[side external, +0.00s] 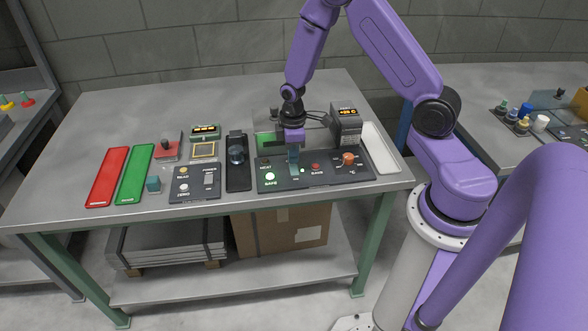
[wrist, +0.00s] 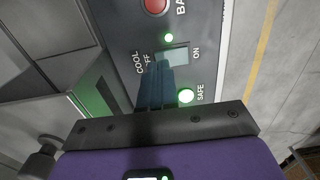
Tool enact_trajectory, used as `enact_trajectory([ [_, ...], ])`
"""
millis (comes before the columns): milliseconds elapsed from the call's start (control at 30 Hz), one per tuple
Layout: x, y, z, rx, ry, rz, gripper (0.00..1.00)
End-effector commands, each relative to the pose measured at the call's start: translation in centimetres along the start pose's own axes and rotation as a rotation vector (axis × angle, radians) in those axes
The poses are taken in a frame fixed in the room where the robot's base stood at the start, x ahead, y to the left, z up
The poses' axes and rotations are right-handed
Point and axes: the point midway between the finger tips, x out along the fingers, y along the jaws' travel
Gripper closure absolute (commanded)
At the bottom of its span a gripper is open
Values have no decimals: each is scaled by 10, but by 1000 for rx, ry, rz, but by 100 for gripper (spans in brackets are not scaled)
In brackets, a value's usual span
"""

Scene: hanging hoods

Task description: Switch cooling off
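The cooling switch (wrist: 177,54) is a pale rocker on a dark control panel (side external: 330,177), with COOL and OFF printed on its left and ON on its right in the wrist view. A small green lamp (wrist: 169,38) beside it is lit. My gripper (side external: 293,172) points down over the panel, its blue-grey fingers together with nothing visible between them. In the wrist view the fingertips (wrist: 162,68) overlap the OFF side of the switch. I cannot tell whether they touch it. In the side view the fingers hide most of the switch.
On the panel are a lit green SAFE lamp (wrist: 186,96), a red button (side external: 316,167) and an orange knob (side external: 348,158). A display unit (side external: 346,124) stands behind. A black holder (side external: 238,178) and a POWER panel (side external: 195,184) are to the left.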

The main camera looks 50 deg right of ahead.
Motion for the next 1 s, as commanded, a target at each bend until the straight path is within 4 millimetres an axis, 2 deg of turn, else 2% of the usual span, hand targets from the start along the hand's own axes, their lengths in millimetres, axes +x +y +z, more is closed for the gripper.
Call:
enact_trajectory([
  [1000, 12, 0, 0, 0, 0, 0, 100],
])
